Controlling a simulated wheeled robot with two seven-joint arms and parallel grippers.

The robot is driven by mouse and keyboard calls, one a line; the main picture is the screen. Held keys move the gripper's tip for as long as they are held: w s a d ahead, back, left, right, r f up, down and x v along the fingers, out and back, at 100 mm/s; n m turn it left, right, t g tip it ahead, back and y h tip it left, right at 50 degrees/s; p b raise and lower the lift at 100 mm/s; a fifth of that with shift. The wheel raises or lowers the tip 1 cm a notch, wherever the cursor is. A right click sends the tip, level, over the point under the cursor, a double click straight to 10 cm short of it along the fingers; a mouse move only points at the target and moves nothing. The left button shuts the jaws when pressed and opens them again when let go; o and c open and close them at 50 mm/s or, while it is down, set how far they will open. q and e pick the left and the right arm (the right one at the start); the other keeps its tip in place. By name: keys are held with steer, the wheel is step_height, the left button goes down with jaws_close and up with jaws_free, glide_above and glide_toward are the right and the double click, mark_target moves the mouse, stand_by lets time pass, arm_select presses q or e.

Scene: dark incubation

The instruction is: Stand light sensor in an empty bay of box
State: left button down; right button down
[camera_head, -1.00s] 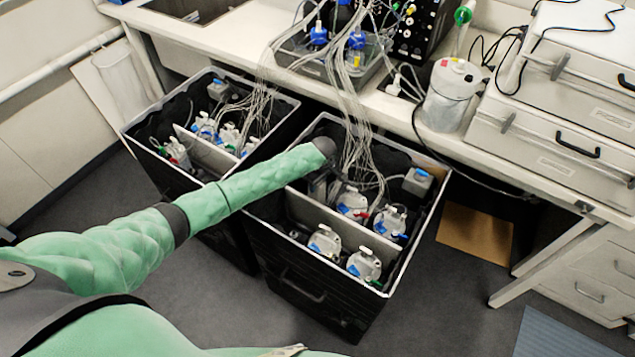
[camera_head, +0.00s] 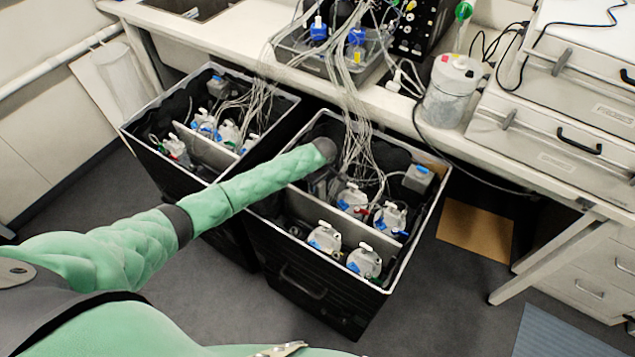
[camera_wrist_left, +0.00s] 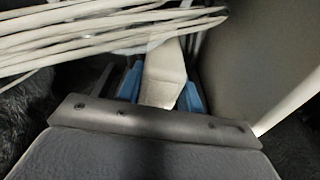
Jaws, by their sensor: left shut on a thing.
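My left gripper (camera_head: 319,182) reaches down into the right-hand black box (camera_head: 413,250), under the hanging pale tubes, near its left wall. In the left wrist view its blue fingertips (camera_wrist_left: 160,88) are shut on a pale block (camera_wrist_left: 163,72), which I take for the light sensor. The block's far end is partly covered by the tubes, and its foot is hidden. A pale divider (camera_head: 318,213) splits the box. Several clear bottles with blue fittings (camera_head: 325,238) stand in the front part. The rear bays are partly hidden by tubes and my arm. My right gripper does not show.
A grey block with a blue top (camera_head: 417,180) stands in the box's right rear corner. A second black box (camera_head: 165,172) with bottles stands at the left. Pale tubes (camera_head: 357,110) hang from the bench (camera_head: 395,107) above. Floor in front is clear.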

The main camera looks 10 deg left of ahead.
arm_select(q)
steer(key=shift+s+f, duration=0.15)
steer(key=shift+f, duration=0.55)
steer(key=c, duration=1.1)
jaws_free()
steer(key=shift+c, duration=0.2)
steer(key=o, duration=0.3)
steer(key=shift+f, duration=0.15)
